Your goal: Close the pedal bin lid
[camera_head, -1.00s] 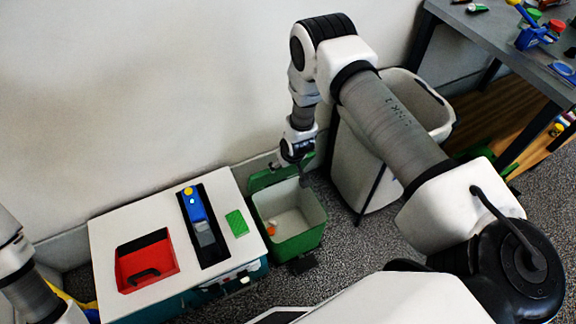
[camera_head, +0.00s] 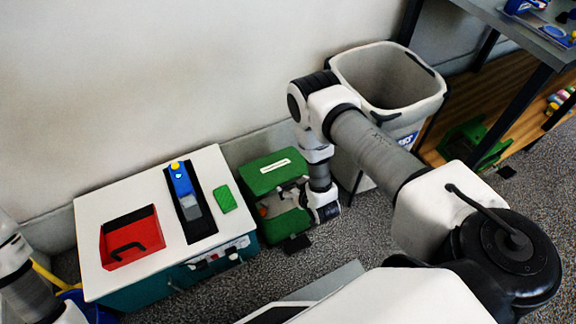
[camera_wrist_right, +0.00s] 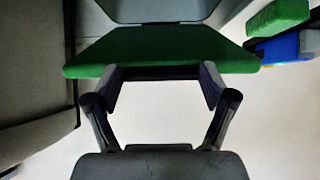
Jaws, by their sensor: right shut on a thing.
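The green pedal bin (camera_head: 288,226) stands on the carpet beside the white-topped station. Its lid (camera_head: 270,171), green with a pale label, is tilted over the rear of the opening. Part of the inside shows between lid and front wall, with something orange (camera_head: 263,211) in it. My right gripper (camera_head: 298,190) is at the bin's right side, shut on the lid by its edge. In the right wrist view the green lid (camera_wrist_right: 160,48) spans across both fingertips (camera_wrist_right: 160,84); the exact contact is hard to see. My left gripper is out of view.
The station top (camera_head: 95,215) holds a red tray (camera_head: 145,228), a blue device (camera_head: 181,180) and a green pad (camera_head: 224,199). A large open grey-white bin (camera_head: 435,92) stands behind my right arm. A dark table (camera_head: 500,30) is at upper right.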

